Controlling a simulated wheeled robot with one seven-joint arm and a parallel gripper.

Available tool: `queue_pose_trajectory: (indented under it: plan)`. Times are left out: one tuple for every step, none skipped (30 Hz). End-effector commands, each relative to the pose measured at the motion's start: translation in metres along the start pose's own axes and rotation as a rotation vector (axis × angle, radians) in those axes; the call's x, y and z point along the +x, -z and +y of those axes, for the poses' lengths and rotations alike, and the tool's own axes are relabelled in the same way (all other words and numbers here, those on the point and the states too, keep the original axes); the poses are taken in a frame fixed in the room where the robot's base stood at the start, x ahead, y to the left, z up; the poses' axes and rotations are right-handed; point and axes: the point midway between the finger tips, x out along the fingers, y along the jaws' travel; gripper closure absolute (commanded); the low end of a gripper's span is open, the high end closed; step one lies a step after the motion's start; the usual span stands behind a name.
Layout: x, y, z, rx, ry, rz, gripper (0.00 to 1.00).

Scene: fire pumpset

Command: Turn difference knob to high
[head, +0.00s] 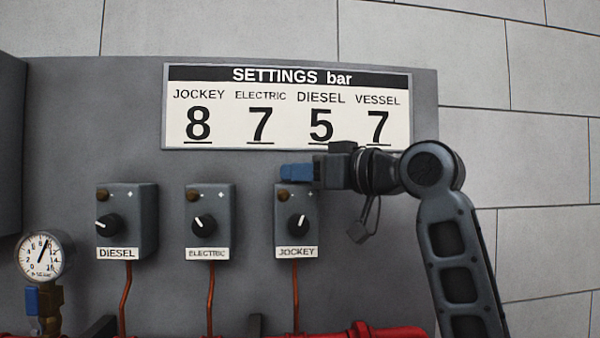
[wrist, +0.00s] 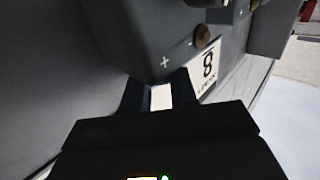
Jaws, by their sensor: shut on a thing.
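The JOCKEY box (head: 295,222) is a grey switch box with a brown knob (head: 283,195) beside "-" and "+" marks and a black knob (head: 296,225) below. The black knob's white pointer leans up to the right. My gripper (head: 293,173) comes from the right, its blue fingers at the box's top edge, above the brown knob. In the wrist view, my gripper (wrist: 158,92) has its fingers meeting the box edge near the "+". The box's brown knob (wrist: 203,36) is outside the fingers. Their tips and what they hold are hidden. No knob is labelled difference.
Left of it stand the similar ELECTRIC box (head: 209,222) and DIESEL box (head: 127,222). The SETTINGS sign (head: 288,107) is close above my gripper. A pressure gauge (head: 40,257) is at the far left. Red pipes (head: 385,332) run below. Orange tubes (head: 296,285) hang under the boxes.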

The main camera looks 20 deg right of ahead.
Motion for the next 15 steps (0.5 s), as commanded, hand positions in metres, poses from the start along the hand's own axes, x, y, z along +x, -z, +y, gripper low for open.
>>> queue_pose_trajectory:
  plan:
    - [0.0003, -0.0001, -0.0017, -0.001, 0.004, -0.001, 0.93]
    - [0.0003, -0.0001, -0.0018, -0.001, 0.004, -0.001, 0.96]
    - [0.0003, -0.0001, -0.0019, -0.001, 0.004, -0.001, 0.99]
    - [0.0003, -0.0001, -0.0020, -0.001, 0.004, -0.001, 1.00]
    - [0.0004, -0.0001, -0.0021, -0.001, 0.004, -0.001, 1.00]
    - [0.0004, -0.0002, -0.0020, -0.001, 0.007, -0.001, 1.00]
    - [0.0005, -0.0003, -0.0018, -0.001, 0.011, -0.001, 1.00]
    - [0.0006, -0.0004, -0.0014, 0.000, 0.018, -0.002, 1.00]
    - [0.0007, -0.0004, -0.0013, -0.001, 0.033, -0.002, 1.00]
    - [0.0008, -0.0004, -0.0011, -0.001, 0.044, -0.002, 1.00]
    - [0.0009, -0.0004, -0.0011, -0.001, 0.057, -0.003, 1.00]
    - [0.0011, -0.0004, -0.0011, -0.001, 0.072, -0.003, 1.00]
    - [0.0011, -0.0004, -0.0011, -0.001, 0.082, -0.003, 1.00]
    - [0.0010, -0.0002, -0.0013, -0.002, 0.090, -0.002, 1.00]
    - [0.0008, 0.0000, -0.0016, -0.001, 0.099, -0.001, 1.00]
